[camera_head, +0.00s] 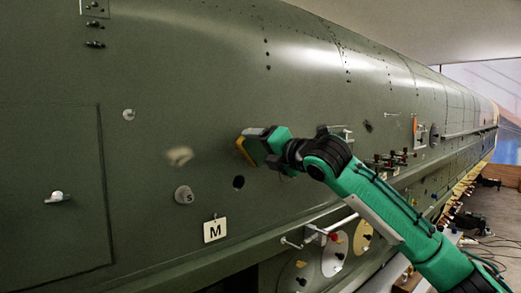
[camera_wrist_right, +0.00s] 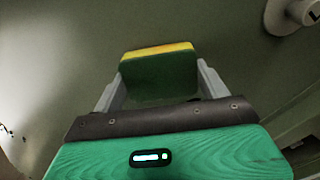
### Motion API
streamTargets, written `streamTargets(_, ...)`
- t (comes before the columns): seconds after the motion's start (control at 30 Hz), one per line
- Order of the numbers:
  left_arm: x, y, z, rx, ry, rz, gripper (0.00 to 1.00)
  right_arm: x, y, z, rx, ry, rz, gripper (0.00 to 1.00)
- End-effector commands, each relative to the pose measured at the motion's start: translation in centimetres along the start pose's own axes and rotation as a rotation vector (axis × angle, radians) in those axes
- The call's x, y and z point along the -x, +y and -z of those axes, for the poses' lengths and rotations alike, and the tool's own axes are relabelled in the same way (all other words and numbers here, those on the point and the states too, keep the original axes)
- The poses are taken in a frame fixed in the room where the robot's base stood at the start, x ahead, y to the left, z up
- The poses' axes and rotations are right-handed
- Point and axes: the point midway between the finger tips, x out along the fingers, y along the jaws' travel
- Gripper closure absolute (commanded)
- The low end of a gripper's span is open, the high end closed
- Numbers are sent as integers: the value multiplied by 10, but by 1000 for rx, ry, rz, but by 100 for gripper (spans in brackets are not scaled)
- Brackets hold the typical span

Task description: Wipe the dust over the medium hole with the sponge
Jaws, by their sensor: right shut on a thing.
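My right gripper (camera_head: 262,147) is shut on the sponge (camera_head: 244,150), close to the green fuselage skin. The sponge has a yellow face and a dark green body; it sits between the two fingers in the right wrist view (camera_wrist_right: 158,72). I cannot tell whether its yellow face touches the skin. A pale beige dust smudge (camera_head: 179,156) lies on the skin to the left of the sponge. A dark round hole (camera_head: 238,182) shows just below the sponge. A white "M" tag (camera_head: 214,230) hangs below. No hole is visible under the smudge. My left gripper is out of view.
A grey plug marked "S" (camera_head: 184,195) sticks out below the smudge. A pale plug marked "L" shows in the right wrist view (camera_wrist_right: 292,14). Small pins (camera_head: 128,114) and a latch (camera_head: 57,197) project at the left. A ledge runs below; the skin above is mostly bare.

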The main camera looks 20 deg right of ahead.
Motion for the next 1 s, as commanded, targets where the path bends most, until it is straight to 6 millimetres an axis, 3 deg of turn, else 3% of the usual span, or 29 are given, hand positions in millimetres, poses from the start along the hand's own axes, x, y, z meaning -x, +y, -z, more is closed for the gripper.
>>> streamTargets(1.0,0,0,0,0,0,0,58,4,45,56,0,4,-2,43)
